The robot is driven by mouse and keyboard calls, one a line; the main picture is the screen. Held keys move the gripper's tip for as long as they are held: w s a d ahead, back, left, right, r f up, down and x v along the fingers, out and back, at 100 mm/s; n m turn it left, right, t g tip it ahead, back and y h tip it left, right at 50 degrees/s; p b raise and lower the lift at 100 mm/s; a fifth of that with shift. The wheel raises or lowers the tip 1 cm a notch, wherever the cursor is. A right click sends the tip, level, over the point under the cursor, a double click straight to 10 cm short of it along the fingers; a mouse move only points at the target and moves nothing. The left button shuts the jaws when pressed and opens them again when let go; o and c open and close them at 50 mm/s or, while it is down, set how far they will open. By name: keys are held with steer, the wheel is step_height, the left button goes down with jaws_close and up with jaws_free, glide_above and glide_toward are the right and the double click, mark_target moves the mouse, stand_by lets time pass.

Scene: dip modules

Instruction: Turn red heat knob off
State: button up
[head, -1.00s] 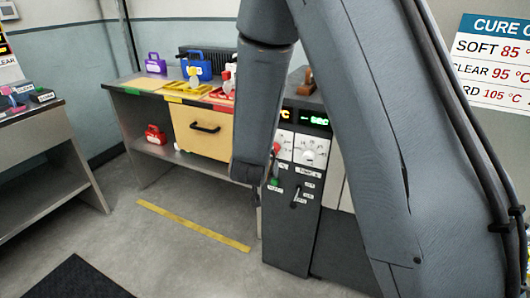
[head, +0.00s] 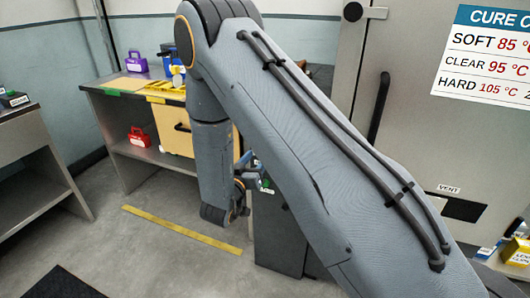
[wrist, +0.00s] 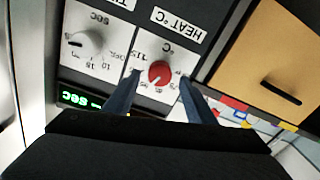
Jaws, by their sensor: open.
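The red heat knob (wrist: 159,72) shows in the wrist view on a white dial plate under an upside-down HEAT °C label (wrist: 178,20). A small pale mark shows on its lower part; I cannot tell its exact setting. My gripper (wrist: 159,80) is open, with one finger on each side of the knob. I cannot tell whether the fingers touch it. In the head view my gripper (head: 251,172) shows only partly beside my arm, and the knob is hidden behind the arm.
A white timer knob (wrist: 88,43) sits left of the red one, with a lit green display (wrist: 80,100) below. A tan drawer front (wrist: 270,65) is at the right. In the head view, a bench (head: 90,86) holds a purple box (head: 137,62); open floor lies in front.

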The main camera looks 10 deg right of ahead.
steer(key=shift+x, duration=1.45)
